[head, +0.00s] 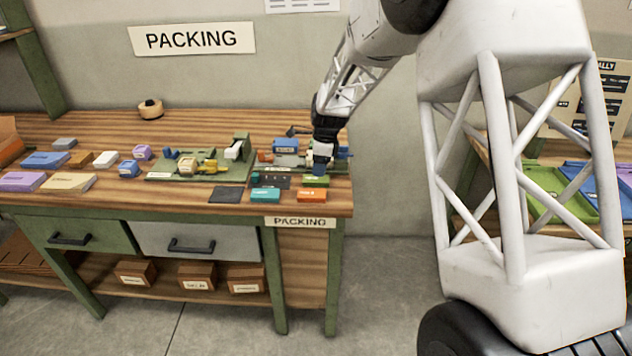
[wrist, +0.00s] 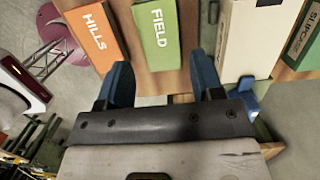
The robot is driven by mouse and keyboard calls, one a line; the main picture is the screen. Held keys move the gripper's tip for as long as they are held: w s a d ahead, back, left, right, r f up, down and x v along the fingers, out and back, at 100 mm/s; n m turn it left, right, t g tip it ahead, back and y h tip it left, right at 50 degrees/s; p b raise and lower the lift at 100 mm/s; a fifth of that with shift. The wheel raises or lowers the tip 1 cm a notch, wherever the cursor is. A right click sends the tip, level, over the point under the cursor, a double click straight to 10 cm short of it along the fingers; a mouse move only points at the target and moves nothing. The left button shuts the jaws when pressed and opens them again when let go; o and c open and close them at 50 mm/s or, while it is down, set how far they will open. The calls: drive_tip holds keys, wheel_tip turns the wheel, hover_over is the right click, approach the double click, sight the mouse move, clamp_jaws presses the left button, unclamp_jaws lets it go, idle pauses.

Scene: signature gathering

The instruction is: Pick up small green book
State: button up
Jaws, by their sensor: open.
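The small green book, lettered FIELD, (wrist: 158,35) lies between and just beyond my fingertips in the wrist view. In the head view the small green book (head: 316,178) lies near the right front of the packing table, partly hidden by my gripper (head: 321,166). My gripper (wrist: 161,68) also shows in the wrist view, with its two blue fingers spread apart and nothing held between them. Its left fingertip is near the gap between the green book and the orange HILLS book (wrist: 93,35). I cannot tell whether a finger touches the green book.
The orange book (head: 312,195) and a teal book (head: 265,194) lie close in front. A green machine (head: 200,168) and several books crowd the table (head: 200,125) to the left.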

sight(316, 178)
drive_tip(key=shift+a+f, duration=0.25)
drive_tip(key=shift+f, duration=1)
drive_tip(key=shift+a+f, duration=0.2)
drive_tip(key=shift+f, duration=1.05)
drive_tip(key=shift+f, duration=0.15)
drive_tip(key=c, duration=0.7)
drive_tip(key=shift+r, duration=0.95)
wheel_tip(316, 178, up, 2)
drive_tip(key=shift+r, duration=0.15)
drive_tip(key=s+d, duration=0.1)
drive_tip(key=s, duration=0.4)
drive_tip(key=s+d, duration=0.1)
drive_tip(key=s, duration=0.4)
drive_tip(key=s+d+r, duration=0.1)
drive_tip(key=s+d, duration=0.1)
drive_tip(key=s, duration=0.3)
drive_tip(key=shift+s, duration=0.25)
